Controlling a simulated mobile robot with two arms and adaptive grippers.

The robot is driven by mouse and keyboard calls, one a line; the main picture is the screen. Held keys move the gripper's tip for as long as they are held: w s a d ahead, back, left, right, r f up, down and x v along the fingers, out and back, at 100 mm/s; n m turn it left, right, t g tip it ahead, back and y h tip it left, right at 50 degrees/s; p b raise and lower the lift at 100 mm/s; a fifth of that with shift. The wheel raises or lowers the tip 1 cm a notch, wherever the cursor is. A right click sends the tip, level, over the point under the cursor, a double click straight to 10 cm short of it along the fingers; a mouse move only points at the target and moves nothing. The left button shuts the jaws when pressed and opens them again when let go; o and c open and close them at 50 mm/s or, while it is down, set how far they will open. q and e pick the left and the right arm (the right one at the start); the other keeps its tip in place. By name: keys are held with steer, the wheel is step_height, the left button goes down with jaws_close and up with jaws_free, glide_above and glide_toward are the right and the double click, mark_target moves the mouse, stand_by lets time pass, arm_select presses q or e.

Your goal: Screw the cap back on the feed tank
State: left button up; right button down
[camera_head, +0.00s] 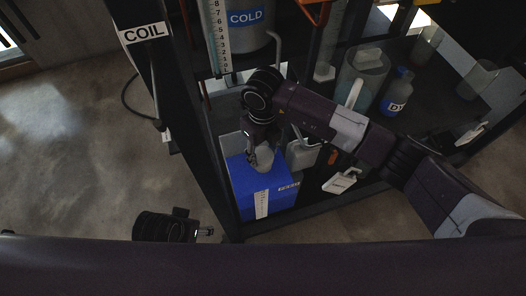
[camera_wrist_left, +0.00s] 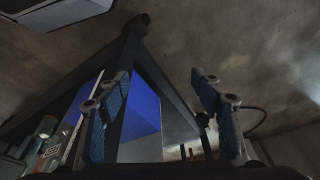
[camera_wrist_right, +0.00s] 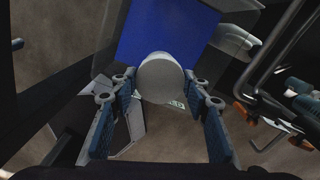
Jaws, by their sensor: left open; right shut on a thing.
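The feed tank (camera_head: 240,183) is a box, mostly blue, with a label and a pale scale strip on its front. It stands inside the dark frame and also shows in the left wrist view (camera_wrist_left: 140,108) and right wrist view (camera_wrist_right: 160,28). My right gripper (camera_head: 262,160) is over the tank's top, shut on a round grey-white cap (camera_wrist_right: 160,80). I cannot tell whether the cap touches the tank's neck, which is hidden. My left gripper (camera_head: 208,232) is open and empty, in front of the frame. Its spread fingers show in the left wrist view (camera_wrist_left: 165,110).
A dark post with a COIL sign (camera_head: 143,33) rises left of the tank. A vessel labelled COLD (camera_head: 246,18) is above. A blue-labelled bottle (camera_head: 397,92) and clear beakers (camera_head: 478,80) stand on the right shelf. The floor at left is clear.

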arm_select(q)
steer(key=shift+s+f, duration=0.1)
arm_select(e)
steer(key=shift+f, duration=0.25)
steer(key=shift+f+b, duration=0.15)
steer(key=shift+b, duration=0.15)
arm_select(q)
steer(key=shift+w+v, duration=0.15)
steer(key=shift+v, duration=0.6)
steer(key=shift+w+v, duration=0.15)
steer(key=shift+v, duration=0.55)
arm_select(e)
steer(key=shift+f, duration=0.1)
arm_select(q)
steer(key=shift+a, duration=0.1)
arm_select(e)
steer(key=shift+f, duration=0.15)
steer(key=shift+f+b, duration=0.2)
steer(key=shift+b, duration=0.15)
steer(key=shift+f, duration=0.1)
arm_select(q)
steer(key=shift+v, duration=1.25)
